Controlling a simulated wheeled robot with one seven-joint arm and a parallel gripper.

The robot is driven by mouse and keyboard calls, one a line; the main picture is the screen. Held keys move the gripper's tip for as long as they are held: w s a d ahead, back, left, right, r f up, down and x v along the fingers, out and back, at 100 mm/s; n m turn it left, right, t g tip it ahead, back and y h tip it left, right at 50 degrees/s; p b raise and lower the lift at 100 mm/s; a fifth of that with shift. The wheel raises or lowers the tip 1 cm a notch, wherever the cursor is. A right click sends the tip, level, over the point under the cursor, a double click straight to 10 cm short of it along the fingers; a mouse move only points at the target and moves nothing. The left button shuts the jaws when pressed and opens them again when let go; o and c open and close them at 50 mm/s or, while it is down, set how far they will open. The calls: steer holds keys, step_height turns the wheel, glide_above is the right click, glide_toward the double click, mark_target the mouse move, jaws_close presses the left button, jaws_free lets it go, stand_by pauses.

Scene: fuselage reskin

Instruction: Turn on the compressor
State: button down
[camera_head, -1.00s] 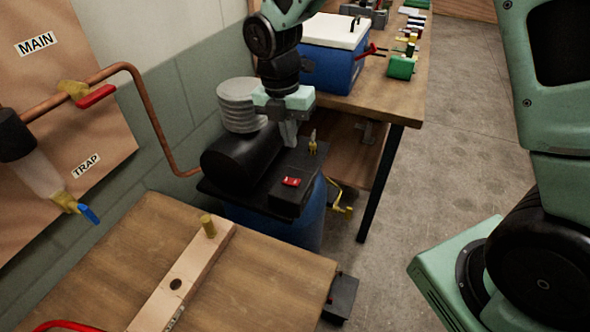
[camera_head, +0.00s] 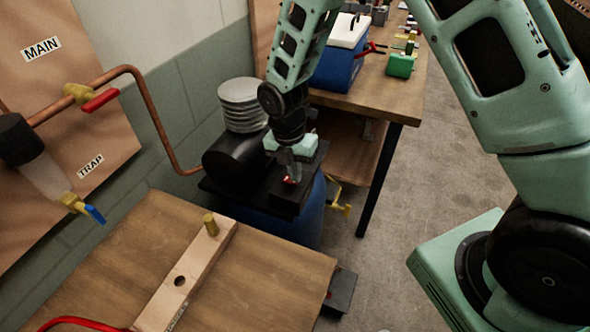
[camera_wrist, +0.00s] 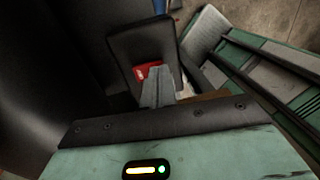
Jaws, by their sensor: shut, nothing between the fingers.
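The compressor stands between the wooden bench and the far table, with a blue tank (camera_head: 308,222), a black motor housing (camera_head: 234,163) and a finned grey cylinder (camera_head: 240,103). A red switch (camera_head: 291,181) sits on its black box (camera_head: 290,205). My gripper (camera_head: 293,178) is shut and empty, pointing down with its fingertips at the switch. In the wrist view the fingers (camera_wrist: 157,92) partly cover the red switch (camera_wrist: 147,71) on the black box. Whether they touch it, and whether the switch is on or off, I cannot tell.
The wooden bench (camera_head: 262,278) with a drilled wooden bar (camera_head: 190,278) is in front. Copper piping with a red-handled valve (camera_head: 100,100) and a blue-handled one (camera_head: 95,214) is on the left. The far table (camera_head: 385,98) is behind my gripper; floor is clear to its right.

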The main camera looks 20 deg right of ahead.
steer(key=shift+s+f, duration=0.1)
steer(key=shift+f, duration=0.1)
steer(key=shift+w+a+r+p, duration=0.25)
steer(key=shift+w+a+p, duration=0.05)
steer(key=shift+w+a, duration=0.3)
steer(key=shift+r, duration=0.1)
